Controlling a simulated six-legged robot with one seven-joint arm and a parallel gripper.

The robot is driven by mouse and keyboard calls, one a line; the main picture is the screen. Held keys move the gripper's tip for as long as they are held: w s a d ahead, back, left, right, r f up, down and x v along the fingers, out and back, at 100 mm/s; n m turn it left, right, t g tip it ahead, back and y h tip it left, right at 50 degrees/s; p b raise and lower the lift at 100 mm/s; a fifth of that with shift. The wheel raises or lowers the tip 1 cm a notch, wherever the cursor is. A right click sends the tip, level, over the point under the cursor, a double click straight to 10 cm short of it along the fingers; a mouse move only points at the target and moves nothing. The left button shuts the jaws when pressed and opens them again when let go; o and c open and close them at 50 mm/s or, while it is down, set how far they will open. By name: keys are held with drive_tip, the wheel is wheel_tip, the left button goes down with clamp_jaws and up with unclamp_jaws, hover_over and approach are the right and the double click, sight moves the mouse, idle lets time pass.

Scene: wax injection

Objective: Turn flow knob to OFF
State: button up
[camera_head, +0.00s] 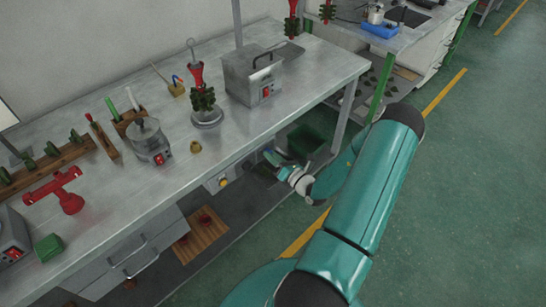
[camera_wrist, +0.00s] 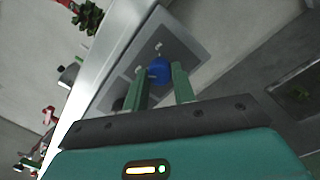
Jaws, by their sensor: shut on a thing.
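A round blue knob (camera_wrist: 159,70), which I take to be the flow knob, sits on a grey panel (camera_wrist: 193,47) in the wrist view. My gripper (camera_wrist: 160,78) has its two green fingers on either side of the knob and is shut on it. In the head view my gripper (camera_head: 278,160) is low, beside the front edge of the workbench. The knob is too small and covered there to make out. No OFF mark or pointer on the knob can be read.
The metal workbench (camera_head: 100,222) carries a grey box with a handle (camera_head: 252,76), a small pot (camera_head: 148,140) and a red stand (camera_head: 68,190). A yellow knob (camera_head: 223,182) is on a unit under the bench. The green floor (camera_head: 480,190) at right is clear.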

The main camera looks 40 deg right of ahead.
drive_tip(key=shift+a+n, duration=0.1)
drive_tip(key=shift+n, duration=0.4)
drive_tip(key=o, duration=1)
drive_tip(key=s+f, duration=0.1)
drive_tip(key=s, duration=1.2)
drive_tip(key=shift+s+d, duration=0.25)
drive_tip(key=shift+s, duration=0.15)
